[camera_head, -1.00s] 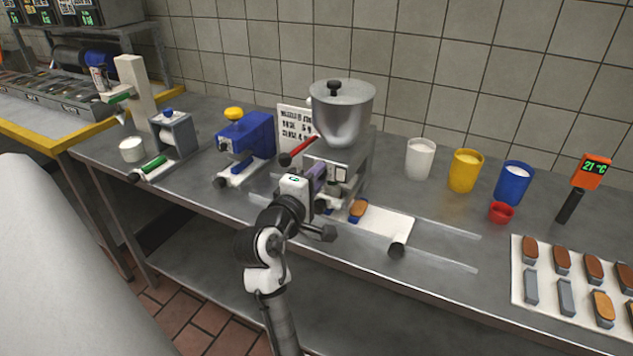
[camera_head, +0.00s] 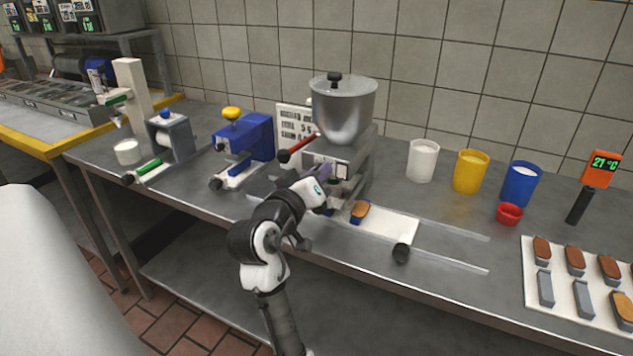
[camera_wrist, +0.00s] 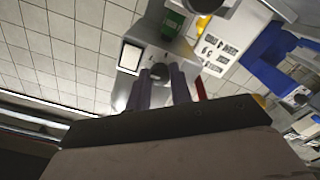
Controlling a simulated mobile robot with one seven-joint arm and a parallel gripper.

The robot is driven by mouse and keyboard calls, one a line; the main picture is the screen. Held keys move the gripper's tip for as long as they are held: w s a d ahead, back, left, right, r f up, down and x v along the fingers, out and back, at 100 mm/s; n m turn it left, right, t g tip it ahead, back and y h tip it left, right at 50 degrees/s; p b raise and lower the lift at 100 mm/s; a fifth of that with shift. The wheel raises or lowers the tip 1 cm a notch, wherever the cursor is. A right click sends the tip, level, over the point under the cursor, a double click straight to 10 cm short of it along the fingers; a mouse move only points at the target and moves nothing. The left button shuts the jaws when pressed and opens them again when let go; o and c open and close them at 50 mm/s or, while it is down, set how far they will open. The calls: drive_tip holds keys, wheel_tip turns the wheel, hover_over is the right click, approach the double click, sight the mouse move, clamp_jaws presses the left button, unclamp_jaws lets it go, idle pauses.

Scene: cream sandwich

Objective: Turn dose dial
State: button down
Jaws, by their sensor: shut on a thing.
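The filling machine with its steel hopper (camera_head: 343,108) stands at the middle of the counter. My gripper (camera_head: 327,170) is at the front of its body, just below the red lever (camera_head: 300,147). In the wrist view, the dark round dose dial (camera_wrist: 159,71) sits between the two purple-grey fingertips (camera_wrist: 158,77) of my gripper, which is shut on it. The dial is mostly hidden behind my gripper in the head view, and its markings are too small to read.
A tray with a brown biscuit (camera_head: 360,210) lies below the machine on rails. A blue machine (camera_head: 245,140) and a sign (camera_head: 294,122) stand to the left. White (camera_head: 422,160), yellow (camera_head: 470,171) and blue cups (camera_head: 520,183) stand to the right.

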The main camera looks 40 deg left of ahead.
drive_tip(key=m+b, duration=0.2)
drive_tip(key=m, duration=0.1)
drive_tip(key=shift+f+m, duration=0.2)
drive_tip(key=shift+m, duration=0.1)
drive_tip(key=shift+r+m+b, duration=0.1)
drive_tip(key=shift+m+b, duration=0.6)
drive_tip(key=shift+m, duration=0.8)
drive_tip(key=c, duration=1.3)
unclamp_jaws()
drive_tip(key=shift+r, duration=0.1)
drive_tip(key=shift+o, duration=0.2)
drive_tip(key=b+v, duration=0.2)
drive_tip(key=v, duration=1.2)
drive_tip(key=shift+a, duration=0.1)
